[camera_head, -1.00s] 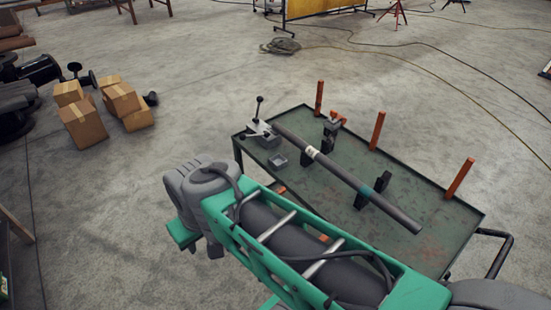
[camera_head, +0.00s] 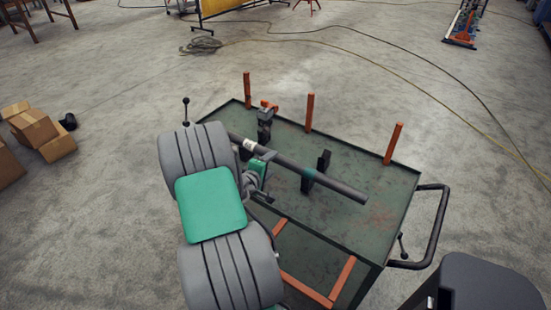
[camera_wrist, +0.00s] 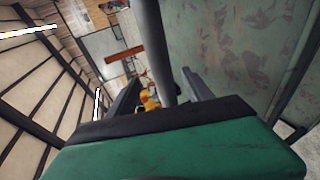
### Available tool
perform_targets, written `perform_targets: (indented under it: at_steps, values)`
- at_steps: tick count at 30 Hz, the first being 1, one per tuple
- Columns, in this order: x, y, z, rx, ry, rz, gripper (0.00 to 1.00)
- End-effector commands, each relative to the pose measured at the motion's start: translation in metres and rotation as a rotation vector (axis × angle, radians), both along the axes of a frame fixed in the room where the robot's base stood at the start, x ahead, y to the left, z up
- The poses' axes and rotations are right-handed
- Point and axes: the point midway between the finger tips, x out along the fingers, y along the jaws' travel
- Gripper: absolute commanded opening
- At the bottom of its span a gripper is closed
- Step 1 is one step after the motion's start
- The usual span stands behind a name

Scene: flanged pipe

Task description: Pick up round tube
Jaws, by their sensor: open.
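In the wrist view, the tube (camera_wrist: 153,45) runs down the picture between the two open fingers of my gripper (camera_wrist: 159,82). I cannot tell whether either finger touches it.
The cart's green top (camera_head: 375,185) has orange posts (camera_head: 310,112) along its far edge. A black handle (camera_head: 435,230) juts out at the right. Cardboard boxes (camera_head: 35,130) are on the floor at left.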

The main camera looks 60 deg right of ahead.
Motion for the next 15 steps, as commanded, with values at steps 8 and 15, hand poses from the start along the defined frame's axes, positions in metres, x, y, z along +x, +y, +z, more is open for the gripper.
perform_targets:
  at_steps: [8, 15]
  values:
    - [0.009, -0.042, -0.017, 0.002, -0.003, -0.005, 0.59]
    - [0.010, -0.049, -0.020, 0.003, -0.004, -0.001, 0.59]
